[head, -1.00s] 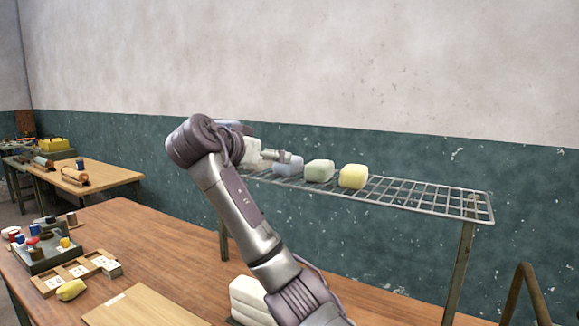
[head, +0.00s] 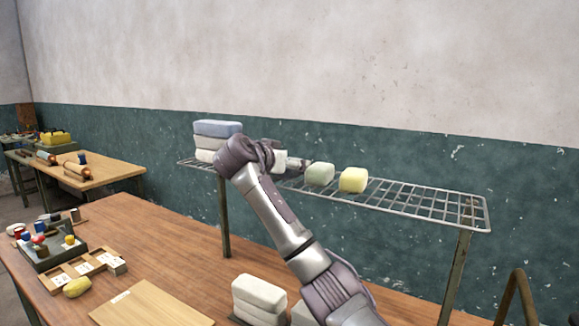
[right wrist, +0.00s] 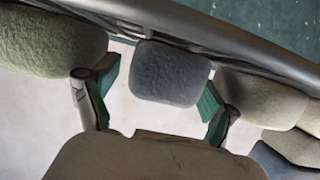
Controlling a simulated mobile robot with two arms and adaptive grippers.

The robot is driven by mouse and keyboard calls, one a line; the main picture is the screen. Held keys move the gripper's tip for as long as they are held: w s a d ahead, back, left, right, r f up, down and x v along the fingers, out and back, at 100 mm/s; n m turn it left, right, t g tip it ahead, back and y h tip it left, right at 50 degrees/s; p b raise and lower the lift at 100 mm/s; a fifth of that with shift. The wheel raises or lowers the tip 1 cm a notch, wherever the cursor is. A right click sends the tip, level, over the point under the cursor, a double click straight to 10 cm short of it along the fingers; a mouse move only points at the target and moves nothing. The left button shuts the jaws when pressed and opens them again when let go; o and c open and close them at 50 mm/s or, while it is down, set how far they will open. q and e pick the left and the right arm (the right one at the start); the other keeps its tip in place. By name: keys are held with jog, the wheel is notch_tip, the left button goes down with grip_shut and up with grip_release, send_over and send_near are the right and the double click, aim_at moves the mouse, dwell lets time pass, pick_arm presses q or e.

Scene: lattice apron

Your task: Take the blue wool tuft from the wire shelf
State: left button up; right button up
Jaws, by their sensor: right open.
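The blue wool tuft (right wrist: 170,73) is a soft, rounded grey-blue block in the right wrist view. It sits between the two spread fingers of my right gripper (right wrist: 158,88), with a gap visible at least on the left side. In the head view my right gripper (head: 298,164) is over the wire shelf (head: 420,198), left of the green tuft, and it hides the blue tuft. The gripper is open. My left gripper is not in view.
A green tuft (head: 320,174) and a yellow tuft (head: 353,180) stand close to the right. A folded stack with a blue top (head: 217,128) is at the shelf's left end. The shelf's right part is empty. Its front rail (right wrist: 235,38) crosses the wrist view.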

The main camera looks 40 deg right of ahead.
jog(key=c, duration=1)
jog(key=shift+a+r, duration=0.1)
